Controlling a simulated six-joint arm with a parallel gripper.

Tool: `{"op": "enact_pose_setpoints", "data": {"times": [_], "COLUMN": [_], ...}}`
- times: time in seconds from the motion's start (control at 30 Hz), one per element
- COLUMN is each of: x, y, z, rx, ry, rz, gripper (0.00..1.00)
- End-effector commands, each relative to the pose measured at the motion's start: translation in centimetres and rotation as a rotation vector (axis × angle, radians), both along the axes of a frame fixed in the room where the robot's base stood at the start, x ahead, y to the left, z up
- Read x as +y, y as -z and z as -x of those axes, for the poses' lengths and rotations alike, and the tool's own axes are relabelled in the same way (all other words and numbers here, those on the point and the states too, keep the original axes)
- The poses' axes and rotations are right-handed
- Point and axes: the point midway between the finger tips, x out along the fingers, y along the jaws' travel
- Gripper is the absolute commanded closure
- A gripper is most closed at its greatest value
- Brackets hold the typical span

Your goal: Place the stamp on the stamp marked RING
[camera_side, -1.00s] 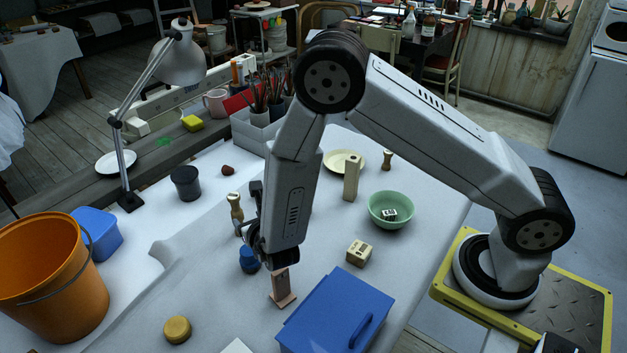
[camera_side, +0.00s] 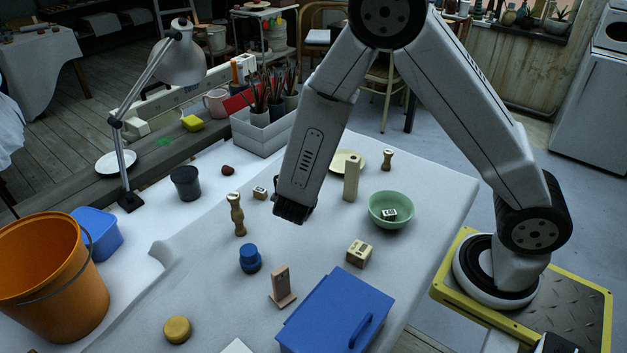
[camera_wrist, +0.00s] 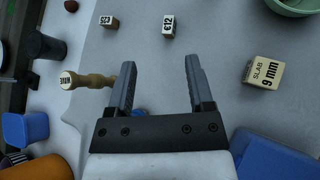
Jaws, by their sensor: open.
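My gripper (camera_side: 292,212) is raised above the table, open, with nothing between its fingers in the wrist view (camera_wrist: 160,75). A turned wooden stamp (camera_side: 237,214) stands left of it; its pale top (camera_wrist: 68,80) carries small lettering I cannot read surely. A cube stamp (camera_side: 260,191) reads 623 or similar in the wrist view (camera_wrist: 108,21). Another stamp (camera_wrist: 168,26) reads E12 or similar. A block stamp (camera_wrist: 263,72) reads SLAB 9 mm; it is the cube (camera_side: 358,253) near the blue box. A pinkish wooden stamp (camera_side: 281,284) stands upright on a flat base. I read RING nowhere for certain.
A blue jar (camera_side: 250,259), blue lidded box (camera_side: 337,315), yellow lid (camera_side: 177,329) and orange bucket (camera_side: 60,285) stand around. The cloth between is bare.

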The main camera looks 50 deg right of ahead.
Motion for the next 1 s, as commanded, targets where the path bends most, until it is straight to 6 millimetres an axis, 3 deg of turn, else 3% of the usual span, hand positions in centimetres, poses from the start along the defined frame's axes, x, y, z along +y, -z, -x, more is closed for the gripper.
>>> {"op": "enact_pose_setpoints", "data": {"times": [0.2,0.5,0.7,1.0], "x": [-1.9,-1.9,-1.0,0.6], "y": [-1.3,-2.7,-3.7,-5.9], "z": [4.1,8.8,10.8,12.1], "rx": [-0.025,-0.111,-0.2,-0.383], "ry": [0.322,0.746,1.017,1.398], "rz": [-0.198,-0.49,-0.694,-1.002], "gripper": [0.32,0.32,0.32,0.32]}}
